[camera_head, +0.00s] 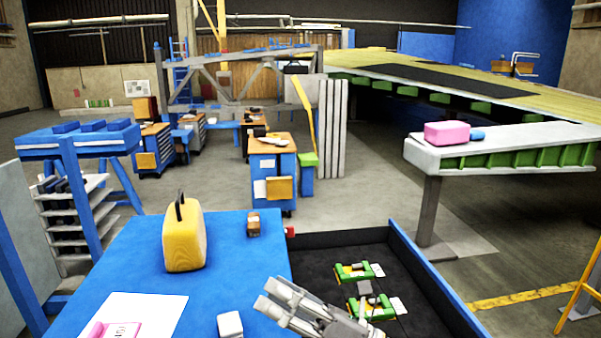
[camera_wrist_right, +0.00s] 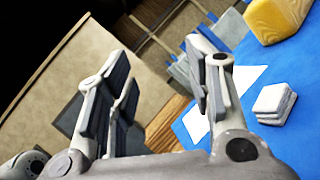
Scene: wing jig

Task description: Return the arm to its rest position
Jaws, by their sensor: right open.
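My right gripper (camera_head: 270,297) is over the right front part of the blue table, its fingers pointing left. In the right wrist view its fingers (camera_wrist_right: 165,85) are spread apart with nothing between them. A small white block (camera_head: 230,324) lies on the table just left of the gripper; it also shows in the right wrist view (camera_wrist_right: 274,103), right of the fingers. My left gripper is in neither view.
The blue table (camera_head: 140,248) bears a yellow case (camera_head: 184,236), a small brown block (camera_head: 253,224) and a white sheet (camera_head: 150,312) with a pink item (camera_head: 98,330). A black tray (camera_head: 335,250) right of it holds green-framed parts (camera_head: 355,271). A wing (camera_head: 520,150) stands beyond.

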